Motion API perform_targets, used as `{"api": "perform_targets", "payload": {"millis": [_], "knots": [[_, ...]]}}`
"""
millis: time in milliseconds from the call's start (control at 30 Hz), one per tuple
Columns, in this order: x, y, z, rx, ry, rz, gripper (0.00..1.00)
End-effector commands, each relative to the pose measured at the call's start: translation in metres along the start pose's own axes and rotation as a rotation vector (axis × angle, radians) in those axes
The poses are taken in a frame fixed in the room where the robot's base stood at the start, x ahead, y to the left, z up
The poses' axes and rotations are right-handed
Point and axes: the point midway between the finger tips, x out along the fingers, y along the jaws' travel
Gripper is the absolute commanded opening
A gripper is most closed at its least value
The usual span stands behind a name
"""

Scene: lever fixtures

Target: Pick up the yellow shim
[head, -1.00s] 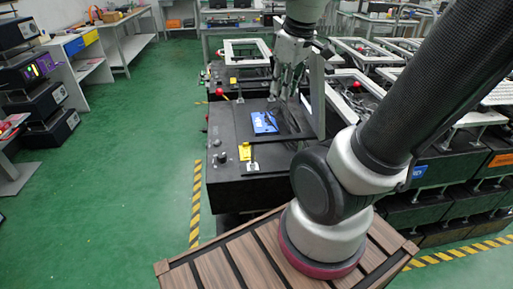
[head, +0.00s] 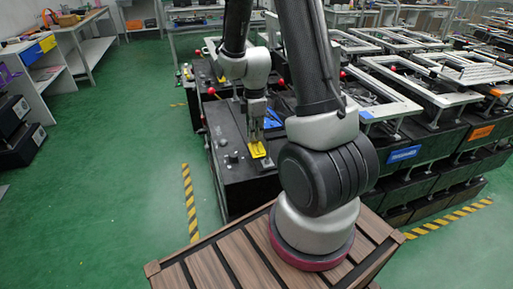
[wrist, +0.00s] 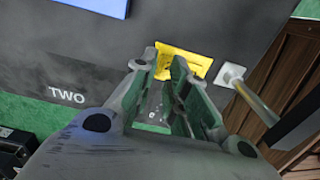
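The yellow shim (head: 258,150) lies flat on top of the black fixture box (head: 228,140), near its front edge. In the wrist view the yellow shim (wrist: 192,62) shows just beyond and between my fingertips, which hide part of it. My gripper (head: 256,139) points down over the shim. In the wrist view my gripper (wrist: 164,66) is open, with a clear gap between its fingers and nothing held. I cannot tell whether the fingertips touch the shim.
A lever post with a white square base (wrist: 232,74) stands close to the right of the shim. A blue plate (wrist: 105,4) lies farther back on the box. A black knob (head: 233,157) is left of the shim. Frame fixtures (head: 390,85) crowd the right; green floor is free left.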

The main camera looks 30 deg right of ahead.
Motion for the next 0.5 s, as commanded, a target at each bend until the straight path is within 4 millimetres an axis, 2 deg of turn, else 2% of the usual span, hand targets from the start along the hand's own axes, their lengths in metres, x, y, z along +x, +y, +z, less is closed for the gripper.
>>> {"api": "perform_targets", "payload": {"millis": [133, 400, 433, 500], "knots": [[0.021, -0.001, 0.000, 0.001, -0.001, -0.003, 0.15], [0.026, 0.000, -0.001, 0.001, 0.000, 0.000, 0.15], [0.026, 0.000, -0.001, 0.001, 0.000, 0.000, 0.13], [0.026, 0.000, -0.001, 0.001, 0.000, 0.000, 0.03]]}}
